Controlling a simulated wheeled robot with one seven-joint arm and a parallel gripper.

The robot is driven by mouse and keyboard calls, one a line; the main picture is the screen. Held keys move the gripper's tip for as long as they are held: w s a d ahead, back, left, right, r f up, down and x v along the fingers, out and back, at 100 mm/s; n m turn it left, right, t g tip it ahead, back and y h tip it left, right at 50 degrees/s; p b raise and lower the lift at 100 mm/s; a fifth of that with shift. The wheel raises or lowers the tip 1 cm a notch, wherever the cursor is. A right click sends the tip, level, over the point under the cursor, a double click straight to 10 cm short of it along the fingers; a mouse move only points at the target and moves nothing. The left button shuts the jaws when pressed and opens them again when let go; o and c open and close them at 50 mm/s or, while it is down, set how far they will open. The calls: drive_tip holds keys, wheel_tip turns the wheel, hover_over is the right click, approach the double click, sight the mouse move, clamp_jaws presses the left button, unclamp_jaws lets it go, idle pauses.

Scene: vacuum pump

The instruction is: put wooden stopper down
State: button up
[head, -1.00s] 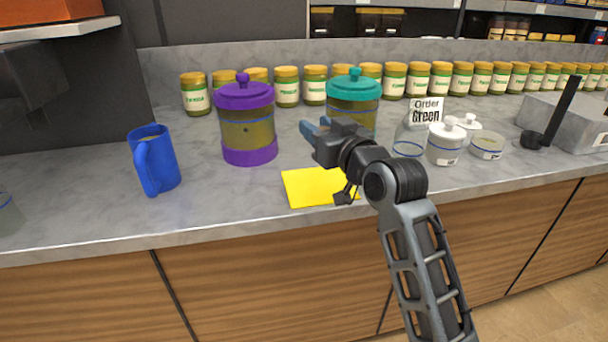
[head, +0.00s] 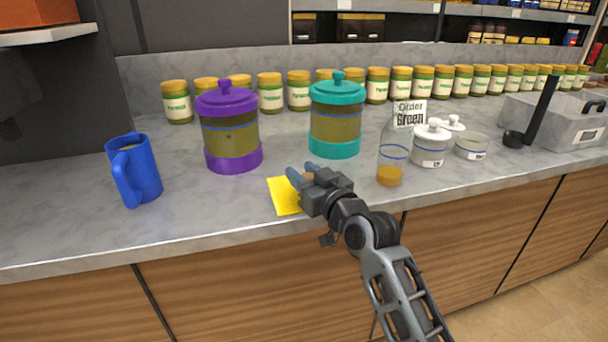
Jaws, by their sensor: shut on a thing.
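My gripper (head: 300,176), with blue fingertips, is low over the yellow mat (head: 284,198) near the counter's front edge. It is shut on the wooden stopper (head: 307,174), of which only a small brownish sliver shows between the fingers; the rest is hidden. I cannot tell whether the stopper touches the mat. My gripper covers the right part of the mat.
A purple-lidded jar (head: 229,130) and a teal-lidded jar (head: 335,120) stand behind. A blue mug (head: 134,170) is at left. A clear vessel (head: 393,157) with amber at its bottom and white-lidded pots (head: 430,146) are at right. The counter left of the mat is clear.

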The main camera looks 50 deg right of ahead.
drive_tip(key=o, duration=0.6)
drive_tip(key=shift+f, duration=0.15)
drive_tip(key=shift+c, duration=0.2)
drive_tip(key=o, duration=0.5)
drive_tip(key=shift+c, duration=0.2)
